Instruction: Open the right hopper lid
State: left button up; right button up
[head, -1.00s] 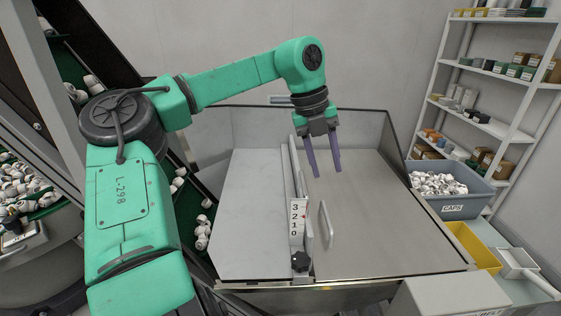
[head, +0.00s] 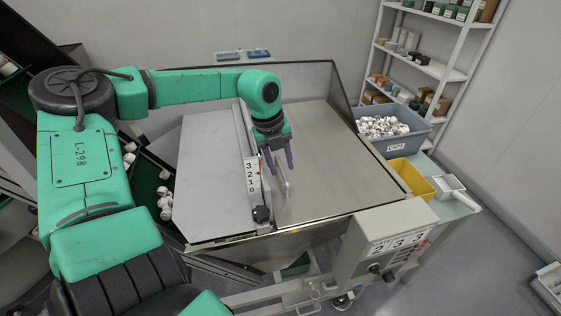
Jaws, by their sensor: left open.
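The hopper's right lid (head: 325,160) is a flat grey steel panel lying flat, with a pale upright bar handle (head: 286,187) near its left edge. My left gripper (head: 279,168) points down over the left part of this lid, its two purple fingers apart and empty. The fingertips are close to the top of the handle. I cannot tell whether they touch it, and the wrist hides part of the lid behind. My right gripper is not in view.
A paler left panel (head: 205,175) lies beside the lid, with a numbered scale (head: 252,174) and black knob (head: 261,214) between them. A blue-grey bin of caps (head: 415,143) and a yellow bin (head: 412,176) stand right. A control box (head: 385,236) is at the front.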

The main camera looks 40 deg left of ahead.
pick_arm(q)
jog(key=shift+a, duration=0.15)
grip_shut()
dwell(1.2)
